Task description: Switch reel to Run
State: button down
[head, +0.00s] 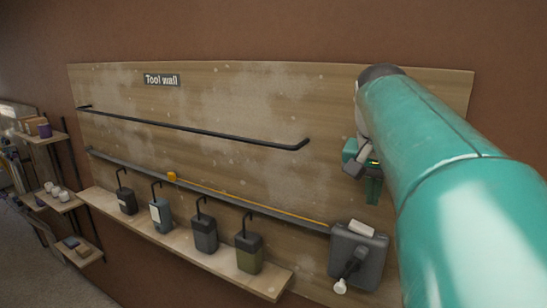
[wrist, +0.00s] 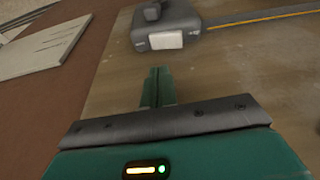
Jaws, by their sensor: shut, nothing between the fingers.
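The reel (head: 370,272) is a dark grey box at the lower right of the tool wall in the head view. It has a blank-looking white label (head: 362,229) on top and a black lever or plug with a pale end (head: 341,287) at its front. No Run marking is legible. In the wrist view the reel (wrist: 205,22) is at the top, partly cut off, with its label (wrist: 180,39) facing me. My green gripper (head: 373,190) is above the reel, apart from it. Its fingers (wrist: 157,78) are shut and empty, pointing towards the reel in the wrist view.
An orange cord (head: 250,202) runs left from the reel along a dark rail to an orange block (head: 172,176). Several hooked canisters (head: 205,235) stand on a wooden shelf (head: 265,285). A black bar (head: 200,130) crosses the board above. Side shelves (head: 62,200) stand far left.

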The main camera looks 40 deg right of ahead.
notch_tip(320, 180, up, 8)
send_over(356, 222)
jog(key=s+a, duration=0.3)
jog(key=s, duration=0.2)
jog(key=shift+w+d+f, duration=0.1)
jog(key=shift+w+d, duration=0.1)
jog(key=shift+w, duration=0.1)
jog(key=shift+w+a+r+t, duration=0.1)
jog(key=shift+w+r+t, duration=0.1)
jog(key=shift+w+t, duration=0.25)
jog(key=shift+w+f, duration=0.1)
jog(key=x, duration=0.4)
jog(key=a+x, duration=0.1)
jog(key=x, duration=0.7)
jog(key=shift+f, duration=0.55)
jog(key=shift+w+a+f, duration=0.1)
jog(key=shift+w+f, duration=0.05)
jog(key=shift+f, duration=0.25)
